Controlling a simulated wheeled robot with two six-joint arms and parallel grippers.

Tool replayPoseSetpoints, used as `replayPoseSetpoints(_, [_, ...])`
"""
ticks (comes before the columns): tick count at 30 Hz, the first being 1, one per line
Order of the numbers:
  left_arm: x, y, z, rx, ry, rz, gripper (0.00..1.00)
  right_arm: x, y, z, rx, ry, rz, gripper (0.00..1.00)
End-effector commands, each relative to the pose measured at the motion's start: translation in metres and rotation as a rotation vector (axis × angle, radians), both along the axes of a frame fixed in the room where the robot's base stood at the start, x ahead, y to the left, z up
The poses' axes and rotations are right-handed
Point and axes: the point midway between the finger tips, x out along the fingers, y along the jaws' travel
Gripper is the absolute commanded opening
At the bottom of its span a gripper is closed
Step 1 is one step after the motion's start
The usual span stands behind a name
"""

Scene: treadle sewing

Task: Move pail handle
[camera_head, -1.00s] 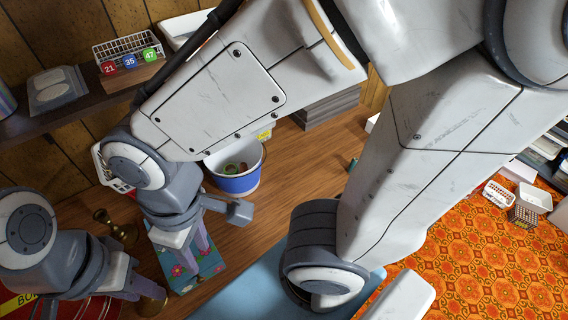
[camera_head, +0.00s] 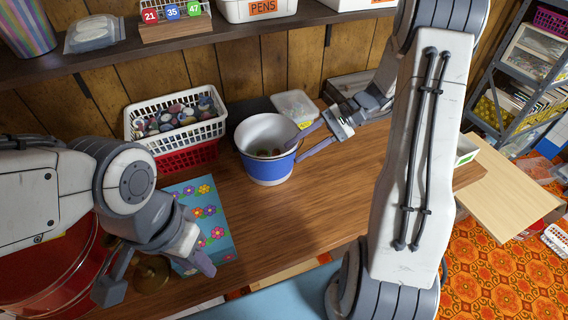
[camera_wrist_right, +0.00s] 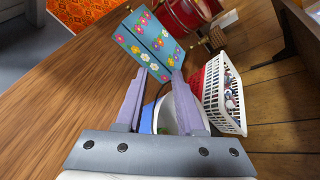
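The pail (camera_head: 268,168) is white inside with a blue outer band and stands upright on the wooden table. Small coloured things lie in it. I cannot clearly make out its handle. My right gripper (camera_head: 297,149) is open at the pail's right side, one purple finger over the rim and one outside. In the right wrist view, the pail's white wall (camera_wrist_right: 162,116) shows between the spread fingers of this gripper (camera_wrist_right: 160,82). Whether they touch it I cannot tell. My left gripper (camera_head: 158,281) is open and empty, at the lower left by the flowered blue box (camera_head: 208,208).
A white basket (camera_head: 172,104) of spools sits on a red one left of the pail. A clear lidded tub (camera_head: 295,104) stands behind it. A shelf (camera_head: 235,35) runs above the back. A red round container (camera_head: 50,270) is at lower left. The table's front middle is clear.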

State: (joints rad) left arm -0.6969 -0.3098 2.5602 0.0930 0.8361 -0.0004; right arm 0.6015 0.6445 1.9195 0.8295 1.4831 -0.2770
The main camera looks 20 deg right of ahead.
Motion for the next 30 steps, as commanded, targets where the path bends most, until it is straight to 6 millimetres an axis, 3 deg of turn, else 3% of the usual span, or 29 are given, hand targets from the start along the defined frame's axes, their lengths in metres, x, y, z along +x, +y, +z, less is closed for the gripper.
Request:
replayPoseSetpoints(1, [0.0,0.0,-0.01,0.0,0.0,0.0,0.37,0.005,-0.024,-0.015,0.051,-0.002,-0.08,0.37])
replayPoseSetpoints(3, [0.0,0.0,-0.014,0.0,0.0,0.0,0.37,0.01,-0.045,-0.021,0.103,-0.015,-0.155,0.37])
replayPoseSetpoints(6, [0.0,0.0,-0.016,0.0,0.0,0.0,0.37,0.013,-0.065,-0.025,0.147,-0.029,-0.219,0.37])
replayPoseSetpoints(9, [0.0,0.0,-0.016,0.0,0.0,0.0,0.37,0.014,-0.068,-0.027,0.164,-0.036,-0.241,0.37])
replayPoseSetpoints(24, [0.0,0.0,-0.004,-0.001,-0.001,0.0,0.37,0.032,0.009,-0.05,0.164,-0.032,-0.239,0.37])
replayPoseSetpoints(30, [0.0,0.0,-0.002,0.0,0.0,0.0,0.37,0.036,0.024,-0.055,0.163,-0.035,-0.241,0.37])
